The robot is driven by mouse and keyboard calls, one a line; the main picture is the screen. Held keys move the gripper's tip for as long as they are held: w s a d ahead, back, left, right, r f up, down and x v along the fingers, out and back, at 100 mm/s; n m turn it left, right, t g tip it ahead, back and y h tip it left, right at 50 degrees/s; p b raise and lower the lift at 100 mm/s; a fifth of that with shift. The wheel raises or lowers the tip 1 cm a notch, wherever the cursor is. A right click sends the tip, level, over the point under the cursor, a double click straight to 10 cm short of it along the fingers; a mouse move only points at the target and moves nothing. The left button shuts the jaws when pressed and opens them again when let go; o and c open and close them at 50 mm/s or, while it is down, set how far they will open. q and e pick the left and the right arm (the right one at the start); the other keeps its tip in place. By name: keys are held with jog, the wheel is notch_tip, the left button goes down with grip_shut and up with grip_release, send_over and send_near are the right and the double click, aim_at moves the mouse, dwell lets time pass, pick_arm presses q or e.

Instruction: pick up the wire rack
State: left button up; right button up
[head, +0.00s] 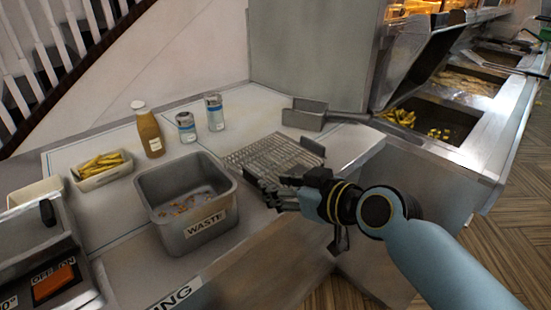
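The wire rack (270,155) is a grey metal grid lying flat on the pale counter, with an upright dark end piece at its far right corner. My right gripper (276,192) is at the rack's near edge, its fingers spread apart and pointing left. It hides part of the rack's near right corner. I cannot tell whether the fingers touch the rack. My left gripper is out of view.
A grey WASTE bin (188,232) stands just left of the rack. A small metal pan (304,114) with a long handle is behind it. A sauce bottle (149,130), two cans (215,112) and a tray of fries (102,181) stand further left. Fryer wells are at right.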

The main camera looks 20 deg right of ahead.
aim_at(261, 178)
jog(key=x, duration=0.2)
jog(key=p+x, duration=0.1)
jog(key=x, duration=0.1)
jog(key=shift+w+a+r, duration=0.1)
jog(key=shift+w+r, duration=0.05)
jog(key=shift+r, duration=0.25)
jog(key=shift+w+a+f, duration=0.1)
jog(key=shift+w+f, duration=0.15)
jog(key=shift+w, duration=0.1)
jog(key=shift+c, duration=0.2)
grip_shut()
jog(key=shift+r, duration=0.1)
